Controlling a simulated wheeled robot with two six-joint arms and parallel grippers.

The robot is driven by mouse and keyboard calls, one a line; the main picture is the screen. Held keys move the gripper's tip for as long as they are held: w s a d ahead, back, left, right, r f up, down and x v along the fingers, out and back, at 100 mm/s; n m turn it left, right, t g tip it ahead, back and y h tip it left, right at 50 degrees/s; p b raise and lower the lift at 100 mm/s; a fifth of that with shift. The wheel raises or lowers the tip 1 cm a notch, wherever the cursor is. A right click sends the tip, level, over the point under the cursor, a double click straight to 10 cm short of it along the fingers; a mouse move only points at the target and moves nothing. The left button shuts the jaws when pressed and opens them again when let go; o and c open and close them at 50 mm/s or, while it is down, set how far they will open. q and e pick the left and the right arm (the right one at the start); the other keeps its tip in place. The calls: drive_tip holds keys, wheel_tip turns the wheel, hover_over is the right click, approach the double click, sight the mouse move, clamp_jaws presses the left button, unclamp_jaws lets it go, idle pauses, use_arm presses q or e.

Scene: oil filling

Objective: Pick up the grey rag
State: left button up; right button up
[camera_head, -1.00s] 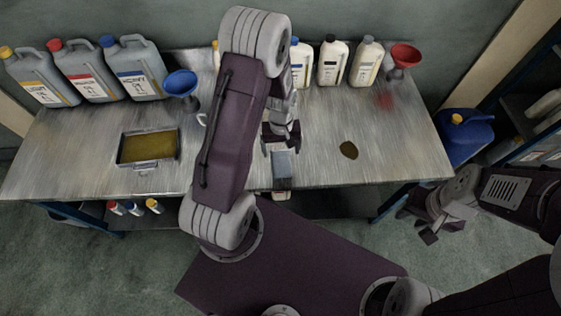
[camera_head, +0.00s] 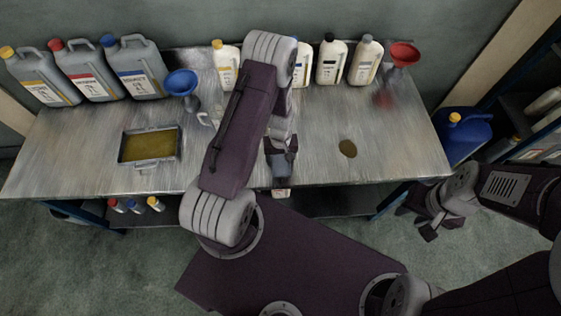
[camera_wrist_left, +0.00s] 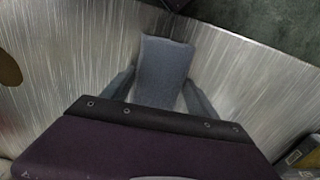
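The grey rag (camera_head: 281,167) lies flat at the front edge of the metal table, right of the table's middle. In the left wrist view the rag (camera_wrist_left: 164,70) stretches between and beyond my fingers. My left gripper (camera_head: 281,148) is over the rag, and in the wrist view its two fingers (camera_wrist_left: 157,92) stand apart, one on each side of the rag. Whether they touch it is not clear. My purple wrist hides the near end of the rag. My right gripper (camera_head: 417,224) hangs off the table's right front corner, fingers apart and empty.
An oil-filled tray (camera_head: 149,147) sits on the left of the table (camera_head: 75,165). Jugs, bottles, a blue funnel (camera_head: 181,83) and a red funnel (camera_head: 404,54) line the back. A blue canister (camera_head: 466,137) stands at right.

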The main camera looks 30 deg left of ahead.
use_arm(q)
drive_tip(key=c, duration=0.8)
